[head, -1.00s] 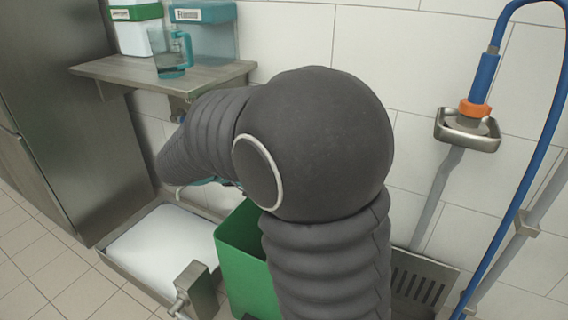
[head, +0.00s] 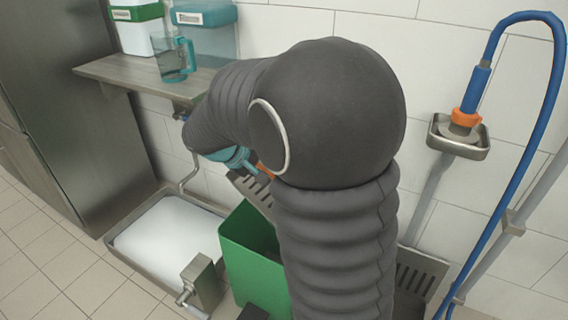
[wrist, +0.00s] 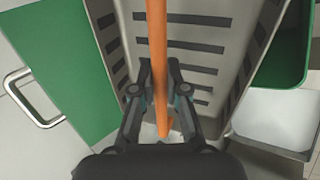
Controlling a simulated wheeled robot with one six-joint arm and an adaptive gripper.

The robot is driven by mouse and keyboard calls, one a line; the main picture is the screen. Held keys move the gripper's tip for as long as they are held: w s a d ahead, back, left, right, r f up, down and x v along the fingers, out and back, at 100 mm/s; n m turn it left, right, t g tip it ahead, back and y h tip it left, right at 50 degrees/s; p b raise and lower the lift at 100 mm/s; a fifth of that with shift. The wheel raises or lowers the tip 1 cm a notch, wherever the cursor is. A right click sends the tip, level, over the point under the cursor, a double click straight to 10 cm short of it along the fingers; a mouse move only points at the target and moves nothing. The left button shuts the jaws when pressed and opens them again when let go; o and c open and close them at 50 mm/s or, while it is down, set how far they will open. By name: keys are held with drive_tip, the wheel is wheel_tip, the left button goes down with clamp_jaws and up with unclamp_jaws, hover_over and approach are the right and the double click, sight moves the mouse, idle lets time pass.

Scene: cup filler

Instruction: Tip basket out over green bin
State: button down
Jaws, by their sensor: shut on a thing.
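My gripper (wrist: 160,76) is shut on the orange handle (wrist: 157,35) of a grey slotted basket (wrist: 118,48) in the wrist view. In the head view part of the basket (head: 248,190) shows just above and behind the green bin (head: 250,262), beneath my arm. My arm hides the rest of the basket and most of my gripper there. The green bin stands on the floor with its top open, and its rim also shows at the right of the wrist view (wrist: 296,83). The basket's contents cannot be made out.
A steel tray with a white surface (head: 165,238) lies left of the bin, with a metal fitting (head: 200,283) between them. A shelf (head: 130,75) holds a clear jug (head: 172,60) and tubs. A blue hose (head: 485,190) runs down the right wall.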

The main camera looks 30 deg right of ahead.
drive_tip(key=shift+y+p, duration=0.3)
drive_tip(key=shift+y, duration=0.1)
drive_tip(key=shift+r, duration=0.15)
drive_tip(key=shift+r+y+p, duration=0.1)
drive_tip(key=shift+y+p, duration=0.4)
drive_tip(key=shift+p, duration=0.6)
drive_tip(key=shift+f+y, duration=0.25)
drive_tip(key=shift+y, duration=0.05)
drive_tip(key=shift+g+y, duration=0.5)
drive_tip(key=shift+y, duration=1.2)
